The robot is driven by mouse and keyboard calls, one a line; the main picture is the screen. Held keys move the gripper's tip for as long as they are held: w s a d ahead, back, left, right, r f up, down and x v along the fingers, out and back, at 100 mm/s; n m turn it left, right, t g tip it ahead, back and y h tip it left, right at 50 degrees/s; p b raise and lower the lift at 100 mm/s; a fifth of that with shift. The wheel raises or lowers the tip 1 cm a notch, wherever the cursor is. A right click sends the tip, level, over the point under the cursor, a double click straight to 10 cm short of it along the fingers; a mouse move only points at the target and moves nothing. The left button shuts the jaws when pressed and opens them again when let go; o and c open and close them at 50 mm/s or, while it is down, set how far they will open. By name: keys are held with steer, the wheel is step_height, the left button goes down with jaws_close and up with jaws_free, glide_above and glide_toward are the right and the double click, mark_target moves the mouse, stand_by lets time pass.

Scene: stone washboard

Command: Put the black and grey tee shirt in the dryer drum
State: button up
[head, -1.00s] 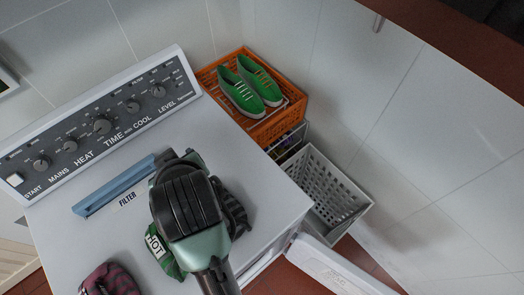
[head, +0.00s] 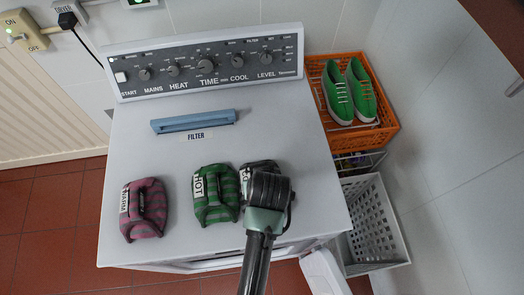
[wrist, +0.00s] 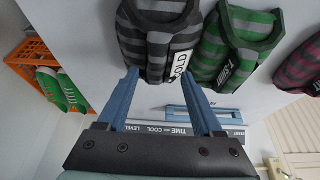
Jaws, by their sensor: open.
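The black and grey striped tee shirt (head: 259,167) lies folded on the dryer top, the rightmost of three shirts. My gripper (head: 268,190) is over it and hides most of it in the head view. In the wrist view the shirt (wrist: 156,38) with its "COLD" tag lies just beyond and between the blue fingers of my gripper (wrist: 160,78). The fingers are apart with nothing held; I cannot tell whether they touch the cloth. The white dryer (head: 300,210) has its door (head: 325,272) swung open at the front right. The drum is hidden below the top.
A green striped shirt (head: 215,195) tagged "HOT" lies close left of the black one. A pink striped shirt (head: 145,210) lies farther left. The blue filter handle (head: 193,121) is behind them. An orange crate (head: 390,130) with green shoes and a white basket (head: 375,225) stand right of the dryer.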

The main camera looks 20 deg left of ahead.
steer(key=x, duration=0.1)
steer(key=p+x, duration=0.1)
steer(key=x, duration=0.1)
steer(key=shift+w+d+f, duration=0.1)
steer(key=shift+w+f, duration=0.1)
steer(key=shift+w, duration=0.25)
steer(key=shift+w+f, duration=0.15)
steer(key=shift+f, duration=0.35)
steer(key=shift+c, duration=0.3)
jaws_close()
steer(key=shift+r, duration=0.1)
stand_by(0.4)
